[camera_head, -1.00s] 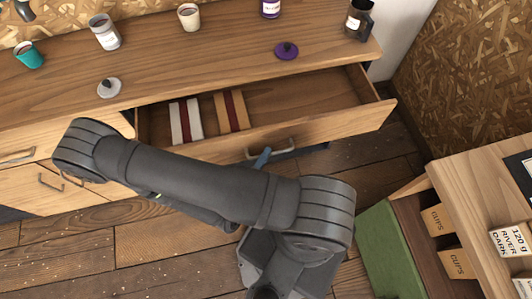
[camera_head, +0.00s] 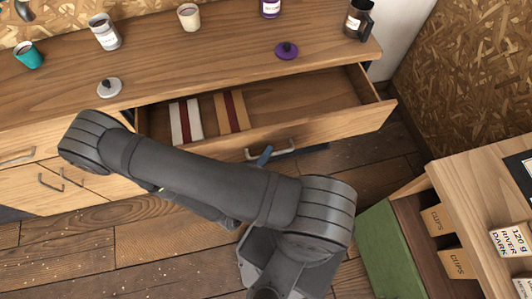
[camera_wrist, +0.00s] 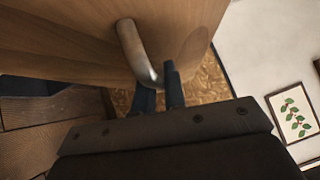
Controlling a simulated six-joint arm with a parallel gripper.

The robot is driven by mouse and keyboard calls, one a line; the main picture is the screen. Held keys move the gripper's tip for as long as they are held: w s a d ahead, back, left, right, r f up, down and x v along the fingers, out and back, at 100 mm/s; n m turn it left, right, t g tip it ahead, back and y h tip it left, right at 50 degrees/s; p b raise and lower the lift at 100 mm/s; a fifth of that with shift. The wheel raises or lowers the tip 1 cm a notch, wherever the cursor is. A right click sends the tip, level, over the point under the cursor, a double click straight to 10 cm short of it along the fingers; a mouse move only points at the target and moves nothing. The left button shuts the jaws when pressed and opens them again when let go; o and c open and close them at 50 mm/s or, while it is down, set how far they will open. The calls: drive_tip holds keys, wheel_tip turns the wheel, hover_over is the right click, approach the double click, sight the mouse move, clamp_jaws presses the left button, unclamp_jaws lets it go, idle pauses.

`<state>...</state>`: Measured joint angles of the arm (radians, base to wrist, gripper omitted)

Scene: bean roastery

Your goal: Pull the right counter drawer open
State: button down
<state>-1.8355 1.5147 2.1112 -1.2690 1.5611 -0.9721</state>
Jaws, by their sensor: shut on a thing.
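The right counter drawer (camera_head: 330,128) is pulled out well from under the wooden counter, and its inside shows. Its grey bar handle (camera_head: 285,143) is on the drawer front. The handle also shows in the wrist view as a curved metal bar (camera_wrist: 133,47). My gripper (camera_head: 264,156) is at the handle, mostly hidden behind my arm in the head view. In the wrist view, my gripper's dark blue fingers (camera_wrist: 160,92) are close together at the handle's end, shut on it. The exact contact is partly hidden.
The drawer holds a white packet (camera_head: 186,121) and a brown packet (camera_head: 231,112), each with a dark red band. Cups and lids stand on the counter (camera_head: 190,60). A second wooden unit with a green side (camera_head: 383,250) stands at the lower right, with floor between.

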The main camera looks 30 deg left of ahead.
drive_tip(key=shift+s+d, duration=1.5)
drive_tip(key=shift+s, duration=0.1)
drive_tip(key=c, duration=1.5)
unclamp_jaws()
drive_tip(key=s, duration=0.5)
drive_tip(key=s+f, duration=0.1)
drive_tip(key=s, duration=0.5)
drive_tip(key=s+f, duration=0.1)
drive_tip(key=s, duration=0.5)
drive_tip(key=shift+s+f, duration=0.1)
drive_tip(key=shift+f, duration=0.05)
drive_tip(key=w, duration=0.5)
drive_tip(key=w+r, duration=0.1)
drive_tip(key=w, duration=0.5)
drive_tip(key=w+r, duration=0.1)
drive_tip(key=w, duration=0.4)
drive_tip(key=shift+w+r, duration=0.1)
drive_tip(key=shift+w, duration=0.1)
